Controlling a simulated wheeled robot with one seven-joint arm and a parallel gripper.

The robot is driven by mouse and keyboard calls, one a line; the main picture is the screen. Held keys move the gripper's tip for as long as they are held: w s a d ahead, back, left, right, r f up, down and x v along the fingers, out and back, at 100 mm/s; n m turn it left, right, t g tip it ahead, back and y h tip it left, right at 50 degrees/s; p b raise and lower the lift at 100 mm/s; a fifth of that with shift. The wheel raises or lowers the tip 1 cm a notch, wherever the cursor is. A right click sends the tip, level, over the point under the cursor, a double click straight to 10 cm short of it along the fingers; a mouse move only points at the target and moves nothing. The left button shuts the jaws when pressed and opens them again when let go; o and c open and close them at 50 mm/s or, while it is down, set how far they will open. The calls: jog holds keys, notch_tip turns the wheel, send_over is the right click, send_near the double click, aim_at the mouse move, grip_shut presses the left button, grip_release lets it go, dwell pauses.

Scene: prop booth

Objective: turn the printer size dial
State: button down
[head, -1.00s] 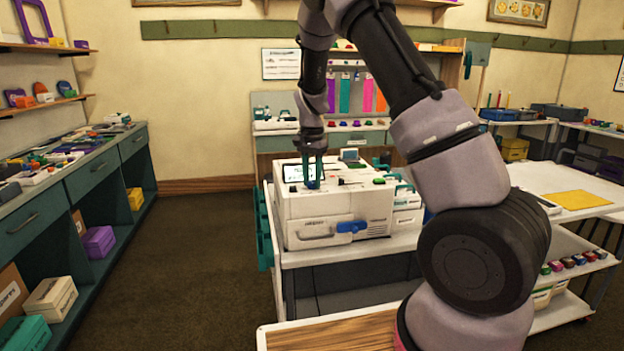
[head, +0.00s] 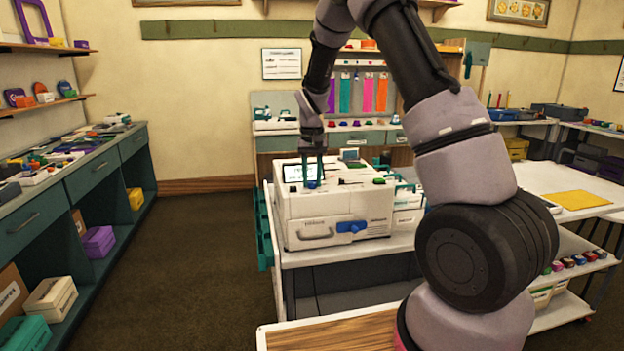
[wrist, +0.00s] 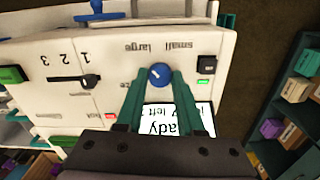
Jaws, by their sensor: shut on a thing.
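The printer (head: 318,212) is a white box on a cart in the head view. Its top panel fills much of the wrist view (wrist: 120,62). The size dial (wrist: 159,75) is a round blue knob below the printed words "small" and "large", which appear upside down. My gripper (wrist: 158,78) has teal fingers that are shut on the dial, one on each side of it. In the head view my gripper (head: 312,178) reaches down onto the printer's top beside the lit screen (head: 294,173). The fingers partly hide the dial there.
The wrist view shows a black slider (wrist: 74,80) marked 1 2 3, a green button (wrist: 12,75) and a lit green light (wrist: 205,83) on the panel. A blue latch (head: 351,227) is on the printer's front. Open floor (head: 205,260) lies left of the cart.

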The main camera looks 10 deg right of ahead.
aim_at(312, 182)
jog(key=shift+n, duration=0.6)
jog(key=c, duration=0.5)
grip_release()
jog(key=shift+r, duration=0.1)
notch_tip(312, 182, up, 11)
jog(key=shift+f, duration=0.15)
